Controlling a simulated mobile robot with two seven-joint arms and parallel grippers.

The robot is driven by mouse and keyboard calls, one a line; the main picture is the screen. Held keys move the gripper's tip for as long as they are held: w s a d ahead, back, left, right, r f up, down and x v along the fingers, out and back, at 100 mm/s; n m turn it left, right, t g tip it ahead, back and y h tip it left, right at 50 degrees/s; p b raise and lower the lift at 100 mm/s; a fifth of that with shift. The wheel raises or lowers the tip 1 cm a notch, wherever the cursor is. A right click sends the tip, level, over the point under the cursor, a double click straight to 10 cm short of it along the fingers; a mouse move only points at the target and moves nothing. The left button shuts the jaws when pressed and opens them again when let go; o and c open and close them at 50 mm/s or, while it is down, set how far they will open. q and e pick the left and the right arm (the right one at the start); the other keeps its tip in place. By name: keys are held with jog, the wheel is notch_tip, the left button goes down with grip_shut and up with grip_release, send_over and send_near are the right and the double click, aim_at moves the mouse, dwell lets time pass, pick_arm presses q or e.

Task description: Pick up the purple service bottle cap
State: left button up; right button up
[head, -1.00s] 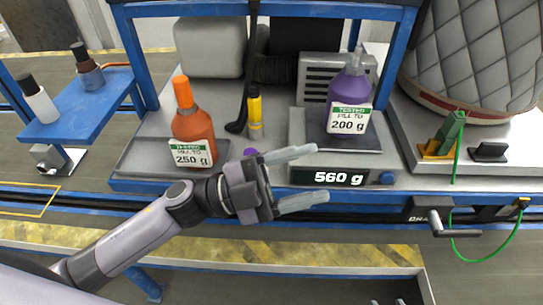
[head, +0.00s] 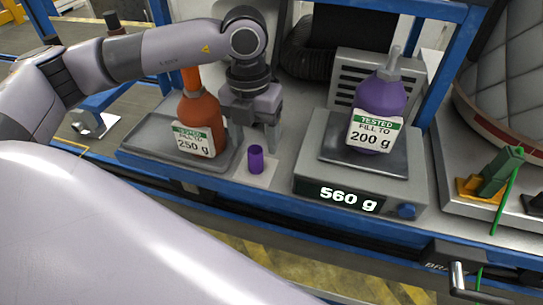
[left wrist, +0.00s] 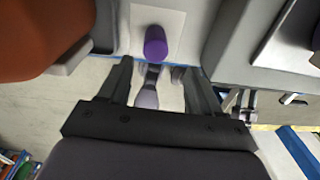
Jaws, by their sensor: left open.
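The purple service bottle cap (head: 256,160) stands upright on a white square (head: 262,178) on the bench, between the orange bottle and the scale. My left gripper (head: 256,143) is open and points down, just behind and above the cap in the head view. In the left wrist view the cap (left wrist: 155,42) lies beyond the spread fingertips (left wrist: 158,68), roughly centred between them, and no contact shows. The purple bottle (head: 379,108), labelled 200 g, stands on the scale (head: 310,165), which reads 560 g. My right gripper is out of view.
The orange bottle (head: 201,122), labelled 250 g, stands on a grey tray (head: 150,133) close to the left of my gripper. A blue frame post (head: 453,62) rises behind the scale. A green and yellow item (head: 490,178) sits at the right.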

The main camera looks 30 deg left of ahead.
aim_at(255, 149)
pick_arm(q)
jog(key=shift+w+a+y, duration=0.3)
jog(key=shift+w+a, duration=0.05)
jog(key=shift+a, duration=0.1)
jog(key=shift+w+a+f, duration=0.1)
jog(key=shift+w+f, duration=0.05)
jog(key=shift+f, duration=0.05)
notch_tip(255, 149, down, 6)
jog(key=shift+f, duration=0.2)
jog(key=c, duration=1.1)
